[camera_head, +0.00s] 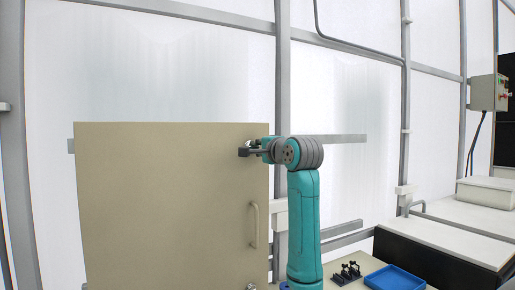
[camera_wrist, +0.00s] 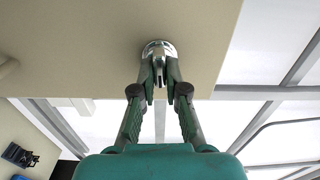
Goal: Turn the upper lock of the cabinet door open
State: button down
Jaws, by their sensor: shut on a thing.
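The cabinet door (camera_head: 165,205) is a beige panel, standing flat, and it fills the left of the head view. The upper lock (camera_wrist: 158,47) is a round silver piece near the door's edge in the wrist view. My gripper (camera_wrist: 159,76) is shut on the lock's knob, with a fingertip on each side of it. The fingers hide most of the knob, so how far it is turned cannot be told. In the head view my gripper (camera_head: 252,148) is at the door's upper right corner and covers the lock.
A beige bar handle (camera_head: 254,224) sits below on the door's right side. A lower lock (camera_head: 251,286) shows at the bottom edge. A blue tray (camera_head: 394,278) and small black items (camera_head: 347,272) lie on the table to the right. A grey frame post (camera_head: 282,80) stands behind.

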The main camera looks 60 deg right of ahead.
jog(key=shift+w+a+m, duration=0.15)
jog(key=shift+w+m, duration=0.05)
jog(key=shift+m, duration=0.1)
dwell(0.4)
jog(key=c, duration=1.4)
grip_release()
jog(key=shift+o, duration=1)
jog(key=shift+w, duration=0.15)
jog(key=shift+s+a, duration=0.1)
jog(key=shift+s, duration=0.45)
jog(key=v, duration=1.1)
jog(key=shift+f, duration=0.1)
